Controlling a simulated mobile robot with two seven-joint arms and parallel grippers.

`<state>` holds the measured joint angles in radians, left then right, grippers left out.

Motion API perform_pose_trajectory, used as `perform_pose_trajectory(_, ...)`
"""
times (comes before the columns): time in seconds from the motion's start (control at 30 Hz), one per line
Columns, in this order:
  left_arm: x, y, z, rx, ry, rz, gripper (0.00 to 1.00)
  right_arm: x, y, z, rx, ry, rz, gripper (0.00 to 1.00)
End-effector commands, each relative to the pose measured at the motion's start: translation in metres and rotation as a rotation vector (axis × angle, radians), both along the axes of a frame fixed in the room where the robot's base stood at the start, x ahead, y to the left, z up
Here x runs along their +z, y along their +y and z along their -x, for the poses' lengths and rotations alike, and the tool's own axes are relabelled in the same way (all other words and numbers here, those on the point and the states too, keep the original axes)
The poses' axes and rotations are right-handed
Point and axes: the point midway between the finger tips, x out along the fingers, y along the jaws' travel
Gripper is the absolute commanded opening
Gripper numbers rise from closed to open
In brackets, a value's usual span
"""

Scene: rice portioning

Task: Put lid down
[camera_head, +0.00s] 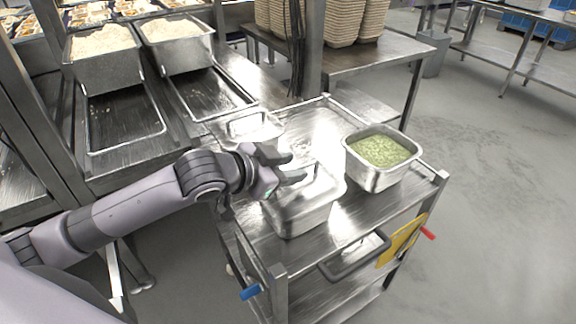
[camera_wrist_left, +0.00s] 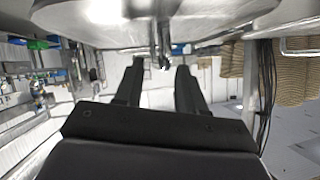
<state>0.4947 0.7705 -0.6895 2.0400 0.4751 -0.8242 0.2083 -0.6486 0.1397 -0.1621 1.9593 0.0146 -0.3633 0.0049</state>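My left gripper (camera_head: 298,167) reaches in from the left over the cart. Its two fingers are apart, and in the left wrist view (camera_wrist_left: 160,68) the gap between them shows nothing clearly gripped. A shiny steel lid (camera_head: 325,188) lies on top of a steel container (camera_head: 300,219), just below and beside the fingers. In the left wrist view a broad metal surface (camera_wrist_left: 220,18), apparently the lid, fills the top, with a thin handle (camera_wrist_left: 162,42) near the fingertips. Contact with the handle cannot be told. My right gripper is not in view.
An open steel container (camera_head: 366,178) of green food stands to the right on the cart (camera_head: 322,122). Another steel lid or pan (camera_head: 250,126) lies at the cart's back left. Two pans of rice (camera_head: 107,70) stand on the counter behind. A post (camera_head: 313,50) rises behind the cart.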

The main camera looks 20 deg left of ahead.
Motion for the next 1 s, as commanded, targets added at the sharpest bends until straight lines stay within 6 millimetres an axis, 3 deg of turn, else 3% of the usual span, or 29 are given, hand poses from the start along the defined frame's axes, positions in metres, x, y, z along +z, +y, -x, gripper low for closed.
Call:
perform_pose_trajectory(0.23,0.015,0.000,-0.001,0.000,-0.004,0.000,0.40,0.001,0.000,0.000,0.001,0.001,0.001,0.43)
perform_pose_trajectory(0.73,0.051,0.036,0.070,0.000,0.001,-0.004,0.40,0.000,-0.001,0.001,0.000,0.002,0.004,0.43)
perform_pose_trajectory(1.0,0.063,0.047,0.090,0.002,0.000,-0.001,0.40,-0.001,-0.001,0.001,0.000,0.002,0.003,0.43)
